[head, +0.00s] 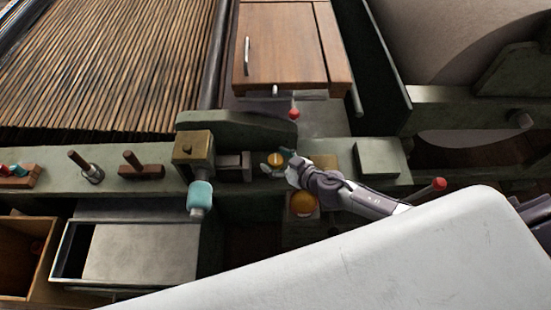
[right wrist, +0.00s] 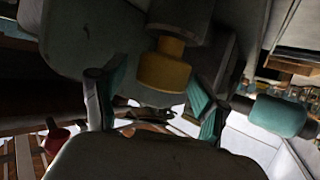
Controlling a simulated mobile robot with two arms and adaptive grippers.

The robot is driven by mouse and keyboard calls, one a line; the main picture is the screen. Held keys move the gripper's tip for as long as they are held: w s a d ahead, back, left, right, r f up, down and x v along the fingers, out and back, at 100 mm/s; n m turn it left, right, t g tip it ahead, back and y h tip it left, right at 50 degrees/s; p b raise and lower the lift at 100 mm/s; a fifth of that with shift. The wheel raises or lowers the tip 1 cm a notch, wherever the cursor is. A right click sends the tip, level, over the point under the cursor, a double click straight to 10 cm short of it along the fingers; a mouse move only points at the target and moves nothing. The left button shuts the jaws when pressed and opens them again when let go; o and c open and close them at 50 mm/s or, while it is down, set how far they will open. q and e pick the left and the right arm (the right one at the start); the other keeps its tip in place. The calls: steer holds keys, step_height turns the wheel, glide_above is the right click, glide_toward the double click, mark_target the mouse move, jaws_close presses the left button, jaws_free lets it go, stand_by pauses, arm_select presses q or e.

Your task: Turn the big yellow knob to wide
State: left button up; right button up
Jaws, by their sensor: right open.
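A rounded yellow-orange knob (head: 303,203) sits on the front of the green machine, just below my right gripper. A smaller brass-yellow knob (head: 275,158) sits on the green beam, right beside the fingertips. My right gripper (head: 275,167) is open, its fingers pointing left. In the right wrist view, a stepped yellow knob (right wrist: 165,68) on a grey cylinder shows ahead of the open gripper (right wrist: 153,100), between the teal-padded fingers; I see no clear contact. It seems to be the smaller one, but I cannot be sure. Its setting is not readable. My left gripper is not in view.
A teal-handled part (head: 200,196) hangs from a brass block (head: 193,147) left of the gripper. Red-tipped levers stand behind (head: 294,114) and to the right (head: 438,184). A wooden cabinet (head: 280,45) is behind. A metal-topped box (head: 145,250) lies front left.

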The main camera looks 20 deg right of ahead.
steer(key=shift+w+a, duration=0.1)
steer(key=shift+c, duration=0.3)
steer(key=c, duration=1.1)
